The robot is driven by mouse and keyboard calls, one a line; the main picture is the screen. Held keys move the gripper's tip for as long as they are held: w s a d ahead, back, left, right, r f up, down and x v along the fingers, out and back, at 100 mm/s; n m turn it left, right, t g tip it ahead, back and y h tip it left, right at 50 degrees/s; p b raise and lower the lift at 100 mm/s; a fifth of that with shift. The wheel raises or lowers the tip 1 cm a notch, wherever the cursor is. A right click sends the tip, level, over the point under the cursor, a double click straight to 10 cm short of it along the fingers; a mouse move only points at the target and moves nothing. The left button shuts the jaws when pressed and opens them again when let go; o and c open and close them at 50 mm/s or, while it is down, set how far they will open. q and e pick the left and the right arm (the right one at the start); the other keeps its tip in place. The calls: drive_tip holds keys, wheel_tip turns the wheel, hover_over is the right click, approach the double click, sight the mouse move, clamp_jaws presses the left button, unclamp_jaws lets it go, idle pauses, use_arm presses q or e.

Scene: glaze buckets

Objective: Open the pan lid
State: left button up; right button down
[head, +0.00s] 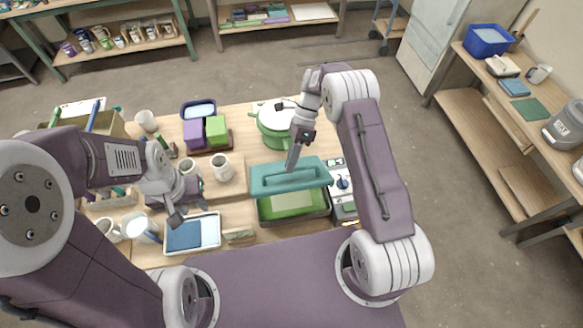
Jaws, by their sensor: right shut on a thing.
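The teal rectangular lid (315,182) has a long raised handle on top. My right gripper (292,168) points down onto it and is shut on the handle. The lid covers the back part of a dark rectangular pan (328,213), whose green inside (287,206) shows along the front. The lid seems raised and shifted back, but the exact gap is hard to see. My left gripper (187,214) is open and empty, to the left of the pan, above the back edge of a white tray (217,231).
A green pot (272,138) stands behind the lid. Purple and green blocks, white mugs (222,166) and jars crowd the left side. A device with a blue knob (343,183) stands right of the pan. A side bench (480,110) is at far right.

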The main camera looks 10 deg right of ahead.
use_arm(q)
drive_tip(key=shift+s, duration=0.1)
use_arm(e)
drive_tip(key=shift+w, duration=0.25)
